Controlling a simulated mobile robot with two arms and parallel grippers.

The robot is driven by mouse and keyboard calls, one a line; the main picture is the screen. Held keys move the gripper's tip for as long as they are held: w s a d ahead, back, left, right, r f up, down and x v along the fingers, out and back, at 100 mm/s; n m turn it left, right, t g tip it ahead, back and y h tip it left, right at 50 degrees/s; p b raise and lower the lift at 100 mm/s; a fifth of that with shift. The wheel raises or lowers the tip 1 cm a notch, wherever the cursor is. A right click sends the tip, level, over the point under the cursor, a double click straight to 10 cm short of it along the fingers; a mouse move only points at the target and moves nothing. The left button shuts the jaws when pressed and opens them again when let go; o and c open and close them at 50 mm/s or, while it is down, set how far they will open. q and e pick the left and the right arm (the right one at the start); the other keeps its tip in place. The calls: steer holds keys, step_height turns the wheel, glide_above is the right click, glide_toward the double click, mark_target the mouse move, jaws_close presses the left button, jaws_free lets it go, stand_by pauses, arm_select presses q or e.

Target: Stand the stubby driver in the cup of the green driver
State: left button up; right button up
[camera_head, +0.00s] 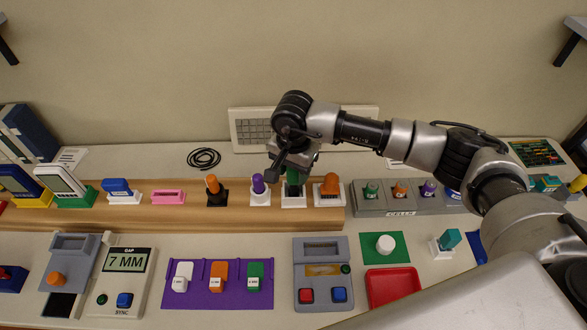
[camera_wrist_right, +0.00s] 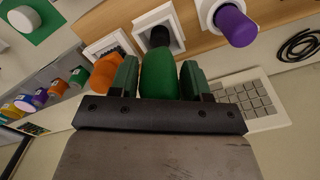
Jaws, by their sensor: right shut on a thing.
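My right gripper (camera_head: 292,172) is shut on the handle of the green driver (camera_wrist_right: 157,76), fingers on either side. The driver (camera_head: 293,180) is upright over its white square cup (camera_head: 293,202), its dark lower part at the cup opening. I cannot tell how deep it sits. The cup also shows in the right wrist view (camera_wrist_right: 142,38). A short, fat orange driver (camera_head: 330,184), seemingly the stubby one, stands in the white holder (camera_head: 330,202) just to the right. It also shows in the right wrist view (camera_wrist_right: 106,72). My left gripper is not in view.
A purple driver (camera_head: 258,184) stands close on the left in a white holder, with a black-based orange driver (camera_head: 212,185) beyond. The grey cells rack (camera_head: 375,208) is on the right. A keyboard (camera_head: 250,128) lies behind. The wooden shelf (camera_head: 170,215) has clear gaps.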

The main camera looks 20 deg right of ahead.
steer(key=shift+f, duration=0.2)
steer(key=o, duration=1.3)
steer(key=shift+r, duration=0.1)
steer(key=shift+c, duration=0.2)
